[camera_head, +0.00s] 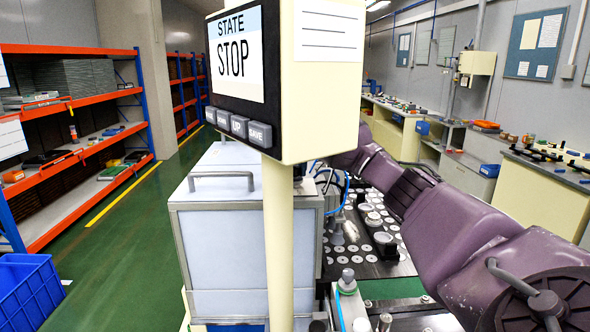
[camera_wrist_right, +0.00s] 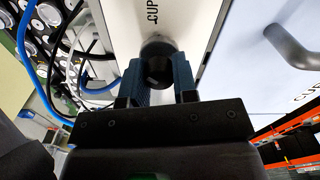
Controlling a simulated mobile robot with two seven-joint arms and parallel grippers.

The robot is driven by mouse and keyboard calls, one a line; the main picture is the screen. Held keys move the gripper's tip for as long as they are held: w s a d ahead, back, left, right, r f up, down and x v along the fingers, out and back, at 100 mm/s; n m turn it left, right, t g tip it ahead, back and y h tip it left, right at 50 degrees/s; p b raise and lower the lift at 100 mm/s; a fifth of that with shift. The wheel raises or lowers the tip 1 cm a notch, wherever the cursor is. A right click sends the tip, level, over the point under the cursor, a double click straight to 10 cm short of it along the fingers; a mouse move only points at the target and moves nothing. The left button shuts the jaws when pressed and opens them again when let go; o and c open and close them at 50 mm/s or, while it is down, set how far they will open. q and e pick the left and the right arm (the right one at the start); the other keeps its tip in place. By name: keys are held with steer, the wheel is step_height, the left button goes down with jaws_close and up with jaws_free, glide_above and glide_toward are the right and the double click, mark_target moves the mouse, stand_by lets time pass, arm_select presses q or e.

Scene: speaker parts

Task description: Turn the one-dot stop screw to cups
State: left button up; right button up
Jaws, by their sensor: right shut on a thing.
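In the right wrist view, a dark round knob (camera_wrist_right: 157,48), which looks like the stop screw, sticks out from a pale panel (camera_wrist_right: 182,22). My right gripper (camera_wrist_right: 158,72) is shut on it, with one blue finger on each side. No dot mark can be made out on the knob. In the head view, my right arm (camera_head: 440,215) reaches in from the right and its hand is hidden behind the display (camera_head: 300,85). My left gripper is not in view.
The display reads "STATE STOP" and stands on a cream post (camera_head: 278,250) before a pale cabinet (camera_head: 225,255) with a handle. A dark plate with round parts (camera_head: 385,238) lies beside it. Blue and black cables (camera_wrist_right: 70,75) run close to the fingers' left.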

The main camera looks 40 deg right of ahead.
steer(key=m, duration=0.4)
steer(key=shift+d+r+m, duration=0.1)
steer(key=shift+r+m, duration=0.05)
steer(key=shift+m, duration=2.45)
steer(key=o, duration=0.9)
